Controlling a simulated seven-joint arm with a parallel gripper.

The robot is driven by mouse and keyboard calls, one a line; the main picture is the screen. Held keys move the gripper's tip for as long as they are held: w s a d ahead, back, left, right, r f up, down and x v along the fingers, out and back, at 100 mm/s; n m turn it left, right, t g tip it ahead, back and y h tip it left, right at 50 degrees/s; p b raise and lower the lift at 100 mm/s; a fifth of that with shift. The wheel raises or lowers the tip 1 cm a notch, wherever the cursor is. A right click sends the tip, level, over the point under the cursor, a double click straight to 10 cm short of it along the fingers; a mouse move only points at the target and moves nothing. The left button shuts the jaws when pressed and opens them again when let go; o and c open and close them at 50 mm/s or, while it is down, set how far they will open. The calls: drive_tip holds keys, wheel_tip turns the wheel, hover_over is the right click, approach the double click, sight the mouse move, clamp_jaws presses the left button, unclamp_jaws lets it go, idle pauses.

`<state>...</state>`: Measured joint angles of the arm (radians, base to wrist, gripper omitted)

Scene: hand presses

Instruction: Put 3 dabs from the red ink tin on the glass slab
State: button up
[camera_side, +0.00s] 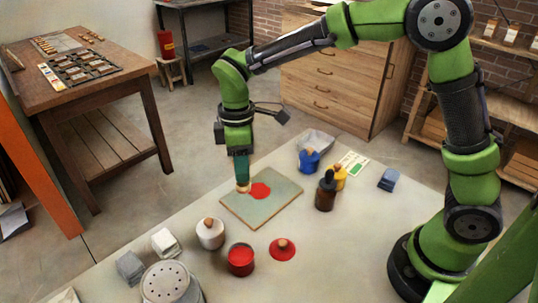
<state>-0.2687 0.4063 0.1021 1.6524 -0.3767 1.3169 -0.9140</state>
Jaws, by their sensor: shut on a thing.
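The glass slab (276,207) lies flat on the pale table, and a red ink patch (260,190) is on its upper left part. My gripper (240,155) points down over the slab's left corner, shut on a teal tool (242,172) with a pale lower end. That end is at or just above the slab, at the left edge of the red patch; I cannot tell if it touches. The red ink tin (240,262) stands open in front of the slab, with red ink inside.
A white pot with a wooden knob (210,233) stands left of the red tin, near a perforated grey canister (166,283) and folded cloths (165,242). A dark bottle (325,192), blue pot (309,161) and yellow pot (340,176) stand right of the slab.

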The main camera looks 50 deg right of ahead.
drive_tip(key=s+a+r, duration=0.1)
drive_tip(key=s+a, duration=0.8)
drive_tip(key=shift+m+g+y, duration=0.3)
drive_tip(key=shift+m+g, duration=0.1)
drive_tip(key=shift+m, duration=0.3)
drive_tip(key=shift+w+a+f, duration=0.1)
drive_tip(key=shift+a+f, duration=0.05)
drive_tip(key=shift+f, duration=2.65)
drive_tip(key=shift+f, duration=0.8)
wheel_tip(320, 180, up, 7)
drive_tip(key=shift+r, duration=0.1)
